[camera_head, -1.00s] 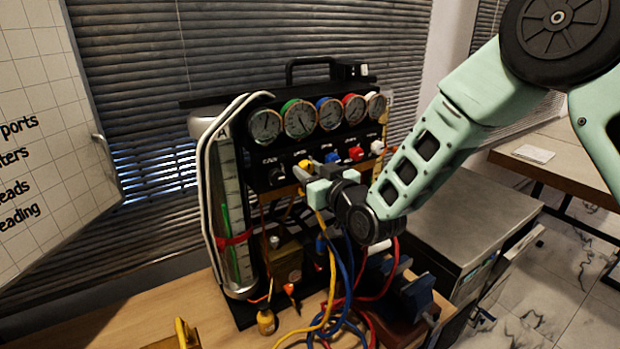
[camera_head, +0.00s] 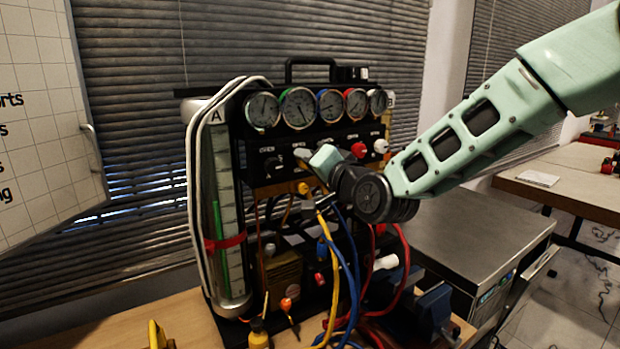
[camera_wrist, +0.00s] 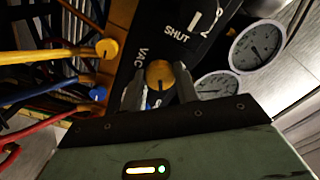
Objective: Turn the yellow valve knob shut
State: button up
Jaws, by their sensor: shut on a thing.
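The yellow valve knob (camera_wrist: 158,73) shows in the wrist view between the two fingers of my gripper (camera_wrist: 159,88), with a finger against each side. My gripper is shut on it. In the head view my gripper (camera_head: 312,160) is at the row of knobs on the black panel (camera_head: 262,179), and its fingers hide the yellow knob there. The wrist view shows the word SHUT and a white mark on the panel beyond the knob; the knob's own pointer is hard to make out.
Red (camera_head: 358,149) and white (camera_head: 380,146) knobs sit close to the right of my gripper. Several gauges (camera_head: 298,108) line the panel above. Yellow (camera_head: 330,270), blue and red hoses hang below. A glass column (camera_head: 228,200) stands at left.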

jog(key=m+b, duration=0.4)
jog(key=m, duration=0.1)
jog(key=shift+f+m, duration=0.1)
jog(key=shift+m, duration=0.3)
dwell(0.4)
jog(key=o, duration=1)
jog(key=shift+c, duration=0.2)
jog(key=shift+d, duration=0.1)
jog(key=b+v, duration=0.1)
jog(key=v, duration=1.6)
jog(key=shift+s+d, duration=0.1)
jog(key=shift+s, duration=0.05)
